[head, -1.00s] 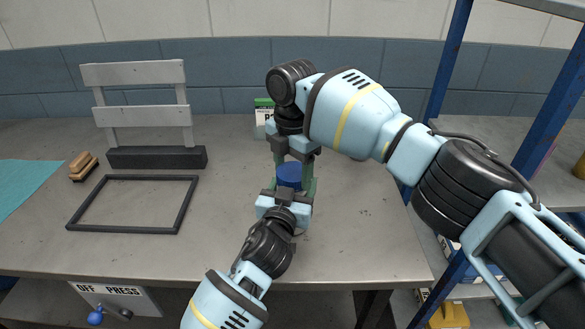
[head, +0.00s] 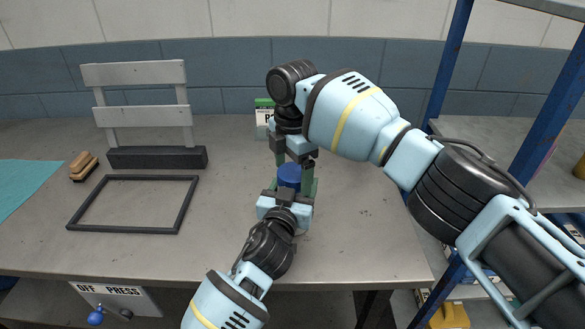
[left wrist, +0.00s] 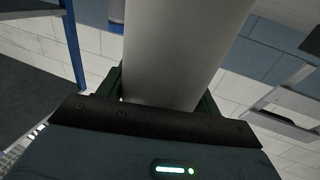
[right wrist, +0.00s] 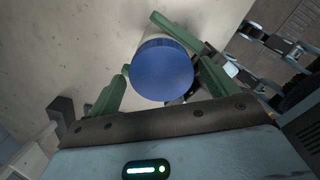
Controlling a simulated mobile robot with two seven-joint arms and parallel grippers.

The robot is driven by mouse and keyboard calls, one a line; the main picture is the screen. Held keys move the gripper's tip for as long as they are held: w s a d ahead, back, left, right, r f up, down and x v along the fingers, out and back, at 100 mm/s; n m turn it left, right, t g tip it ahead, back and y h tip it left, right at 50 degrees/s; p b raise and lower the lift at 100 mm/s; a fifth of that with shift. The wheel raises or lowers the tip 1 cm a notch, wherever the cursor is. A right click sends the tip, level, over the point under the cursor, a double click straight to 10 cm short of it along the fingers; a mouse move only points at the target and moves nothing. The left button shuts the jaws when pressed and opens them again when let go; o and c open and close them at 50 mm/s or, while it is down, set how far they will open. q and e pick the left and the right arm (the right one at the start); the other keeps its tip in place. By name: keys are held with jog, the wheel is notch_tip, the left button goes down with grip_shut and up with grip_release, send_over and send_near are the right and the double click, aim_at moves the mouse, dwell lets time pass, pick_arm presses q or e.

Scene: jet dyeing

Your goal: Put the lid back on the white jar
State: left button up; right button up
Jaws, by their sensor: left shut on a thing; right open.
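The blue lid (head: 289,174) is between my two grippers in the head view and shows as a round blue top in the right wrist view (right wrist: 162,70). My left gripper (head: 292,186) comes from below and is shut on the white jar, whose pale grey-white side (left wrist: 175,50) fills the middle of the left wrist view. The lid appears to be on top of the jar; its seating is hidden. My right gripper (head: 293,169) points down from above, open, with a finger on either side of the lid. I cannot tell whether they touch it.
A green-and-white box (head: 264,118) stands behind my right gripper. Blue-posted shelving (head: 449,70) stands at right. The table's front right is clear.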

jog(key=shift+r, duration=2.25)
jog(key=shift+c, duration=0.4)
jog(key=shift+d+r+n, duration=0.15)
jog(key=shift+r+n, duration=1.15)
jog(key=shift+r, duration=0.5)
jog(key=shift+f, duration=4)
